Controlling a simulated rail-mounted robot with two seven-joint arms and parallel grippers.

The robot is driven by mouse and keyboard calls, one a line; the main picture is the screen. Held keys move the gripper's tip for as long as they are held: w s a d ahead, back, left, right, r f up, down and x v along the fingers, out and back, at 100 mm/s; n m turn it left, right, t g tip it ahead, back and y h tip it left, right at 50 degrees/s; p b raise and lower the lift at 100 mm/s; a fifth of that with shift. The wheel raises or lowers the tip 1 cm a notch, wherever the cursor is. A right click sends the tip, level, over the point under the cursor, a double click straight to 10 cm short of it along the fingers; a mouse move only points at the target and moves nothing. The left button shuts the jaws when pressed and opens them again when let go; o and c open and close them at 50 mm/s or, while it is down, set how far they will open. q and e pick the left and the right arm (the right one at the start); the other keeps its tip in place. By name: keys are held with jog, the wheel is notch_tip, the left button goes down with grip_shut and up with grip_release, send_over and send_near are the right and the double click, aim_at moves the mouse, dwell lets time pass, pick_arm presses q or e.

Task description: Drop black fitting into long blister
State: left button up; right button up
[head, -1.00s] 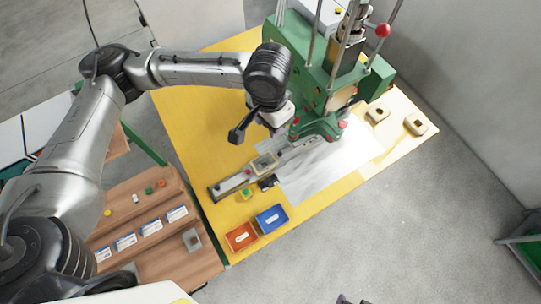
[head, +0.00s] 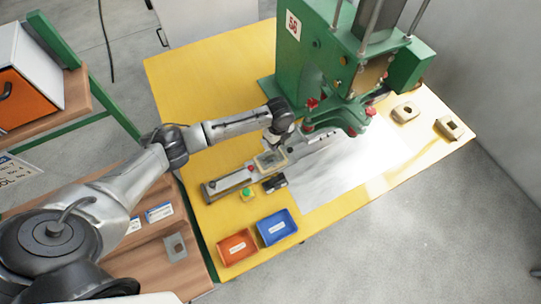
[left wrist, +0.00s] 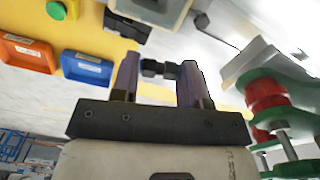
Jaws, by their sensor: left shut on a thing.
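My left gripper (left wrist: 158,75) is shut on a black fitting (left wrist: 161,69), a small dark piece held crosswise between its two fingertips. In the head view my left gripper (head: 274,140) is just behind the pale framed nest (head: 271,160) on the grey slide rail, and the fitting cannot be made out there. A light frame with a grey inside, likely the same nest (left wrist: 150,10), shows at the top of the left wrist view, beyond the fitting and apart from it. I cannot clearly tell the long blister inside the nest. My right gripper is out of view.
The green press (head: 335,60) stands right behind my left gripper, with red knobs low on it. A green button (head: 248,194), an orange bin (head: 237,247) and a blue bin (head: 277,227) are in front of the rail. The yellow table's left back is clear.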

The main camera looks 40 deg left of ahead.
pick_arm(q)
jog(key=m+b, duration=0.2)
send_over(271, 155)
jog(key=s+d, duration=0.1)
jog(key=f, duration=0.6)
jog(key=shift+s+f, duration=0.2)
jog(key=shift+f, duration=0.2)
notch_tip(271, 155, down, 3)
jog(key=b, duration=0.3)
jog(key=shift+f+b, duration=0.4)
jog(key=shift+f, duration=0.25)
jog(key=shift+a+p, duration=0.1)
jog(key=shift+p, duration=0.4)
jog(key=shift+f, duration=0.1)
dwell(0.6)
jog(key=o, duration=1)
jog(key=c, duration=0.5)
